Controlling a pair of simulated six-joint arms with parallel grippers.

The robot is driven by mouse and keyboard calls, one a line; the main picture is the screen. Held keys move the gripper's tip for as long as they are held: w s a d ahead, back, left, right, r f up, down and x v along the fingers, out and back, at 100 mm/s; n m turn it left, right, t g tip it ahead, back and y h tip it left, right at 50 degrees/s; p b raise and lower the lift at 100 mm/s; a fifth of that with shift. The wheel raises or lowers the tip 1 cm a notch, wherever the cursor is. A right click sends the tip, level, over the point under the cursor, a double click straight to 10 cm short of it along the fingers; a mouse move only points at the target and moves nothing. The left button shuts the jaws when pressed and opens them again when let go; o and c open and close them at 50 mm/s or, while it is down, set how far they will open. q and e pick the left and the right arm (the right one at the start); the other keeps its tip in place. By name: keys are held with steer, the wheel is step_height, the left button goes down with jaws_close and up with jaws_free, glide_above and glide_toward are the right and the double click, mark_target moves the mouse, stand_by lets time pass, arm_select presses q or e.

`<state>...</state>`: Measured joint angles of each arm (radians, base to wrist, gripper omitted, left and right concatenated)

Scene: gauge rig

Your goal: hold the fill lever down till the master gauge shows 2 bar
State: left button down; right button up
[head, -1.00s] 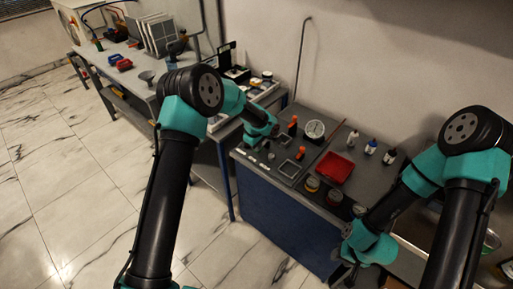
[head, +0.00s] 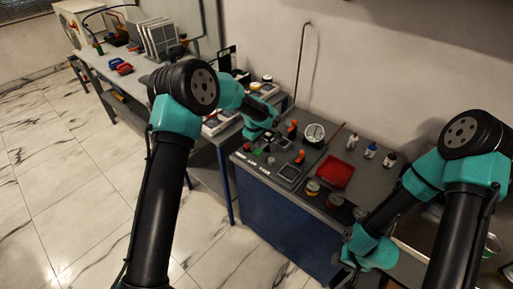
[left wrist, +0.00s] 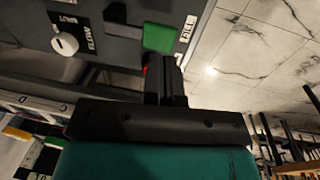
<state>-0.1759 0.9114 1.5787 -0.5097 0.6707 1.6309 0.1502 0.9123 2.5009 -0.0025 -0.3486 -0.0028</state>
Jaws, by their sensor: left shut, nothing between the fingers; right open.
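The master gauge is probably the white round dial (head: 314,132) at the back of the blue bench; its reading is too small to make out. A green pad (left wrist: 160,38) lies beside the FILL label (left wrist: 187,29) in the left wrist view and looks like the fill lever's paddle. It also shows in the head view (head: 257,151). My left gripper (left wrist: 165,62) is shut and empty, its tips close to the pad's edge; I cannot tell whether they touch. My right gripper (head: 350,262) is open and empty before the bench's front right.
A flow knob (left wrist: 65,43) is left of the green pad in the wrist view. Orange-topped parts (head: 292,127) stand near the gauge. A red tray (head: 333,171) and small bottles (head: 371,150) are to the right. Another bench (head: 110,68) stands at the back left.

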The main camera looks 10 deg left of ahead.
arm_select(q)
step_height(320, 180, up, 10)
stand_by(0.4)
steer(key=m+h, duration=0.2)
steer(key=m, duration=0.2)
glide_toward(256, 152)
steer(key=s+f, duration=0.6)
steer(key=s, duration=0.1)
steer(key=s+a+f+m, duration=0.1)
steer(key=s+f+m, duration=0.1)
steer(key=s+f, duration=0.6)
steer(key=s+a+f+m, duration=0.2)
steer(key=s+f, duration=0.1)
steer(key=s, duration=0.7)
steer(key=s+a+f+m+h, duration=0.1)
steer(key=s+a+f+m, duration=0.1)
steer(key=s, duration=0.8)
steer(key=shift+s+f, duration=0.15)
steer(key=shift+f, duration=0.25)
